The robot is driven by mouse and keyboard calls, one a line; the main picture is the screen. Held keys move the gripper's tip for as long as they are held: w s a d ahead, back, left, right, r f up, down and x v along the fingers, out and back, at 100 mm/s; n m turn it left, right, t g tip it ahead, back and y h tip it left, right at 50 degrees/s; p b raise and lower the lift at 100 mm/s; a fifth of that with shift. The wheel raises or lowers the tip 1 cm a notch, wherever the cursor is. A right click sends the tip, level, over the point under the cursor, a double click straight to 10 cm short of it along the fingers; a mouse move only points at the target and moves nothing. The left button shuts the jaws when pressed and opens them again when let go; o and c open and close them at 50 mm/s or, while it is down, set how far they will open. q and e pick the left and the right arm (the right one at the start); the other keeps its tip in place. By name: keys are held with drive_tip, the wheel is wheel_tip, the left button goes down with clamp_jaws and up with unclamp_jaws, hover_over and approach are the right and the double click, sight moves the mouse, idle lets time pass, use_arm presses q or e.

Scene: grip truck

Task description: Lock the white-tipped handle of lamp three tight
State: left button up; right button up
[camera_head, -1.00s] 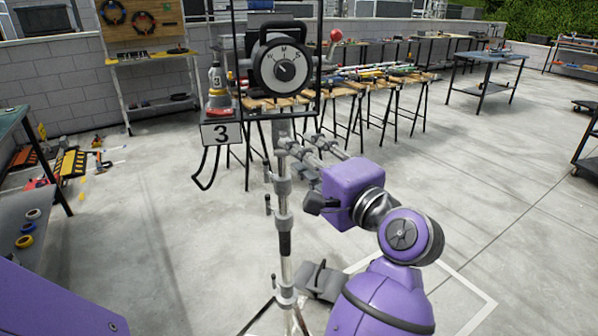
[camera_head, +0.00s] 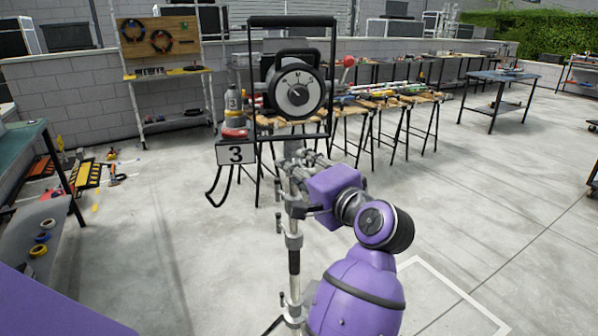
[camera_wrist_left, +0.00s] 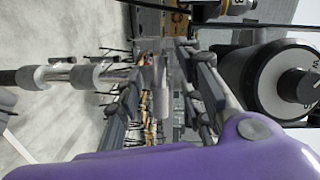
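My left gripper (camera_head: 300,160) is at the upper stand, just below the lamp head. In the left wrist view, its two fingers (camera_wrist_left: 158,95) are apart, with a pale grey cylinder (camera_wrist_left: 155,75) showing between them; I cannot tell whether it touches them. The lamp dial (camera_wrist_left: 297,85) is at the right, the stand tube (camera_wrist_left: 75,74) at the left. I cannot make out a white tip on any handle. My right gripper is not seen.
A row of wooden-topped trestles (camera_head: 385,102) with tools stands behind the lamp. A blue table (camera_head: 500,76) is at the back right, and a bench (camera_head: 45,230) with tape rolls at the left.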

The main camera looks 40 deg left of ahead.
use_arm(q)
drive_tip(key=shift+c, duration=0.5)
clamp_jaws()
